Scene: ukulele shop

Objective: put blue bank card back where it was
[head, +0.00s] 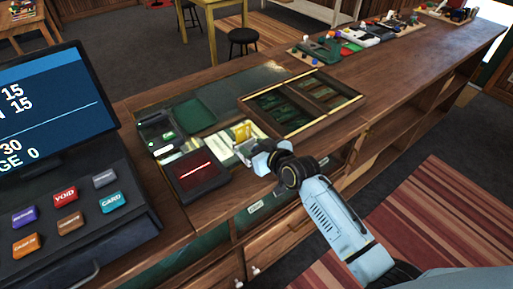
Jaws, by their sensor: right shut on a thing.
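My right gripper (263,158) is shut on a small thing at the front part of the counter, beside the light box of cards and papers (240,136). The hand hides most of what it holds; it is likely the blue bank card, but its face cannot be made out. The box has white and yellow pieces standing in it. A dark card reader or pad with a red line (195,172) lies just left of the gripper. My left gripper is not in view.
A wooden divided tray (301,73) lies behind the gripper. A green mat (192,115) and a dark case (155,128) are at the left, near the register (68,215). Small goods (345,45) line the far counter. The counter's right stretch (420,62) is clear.

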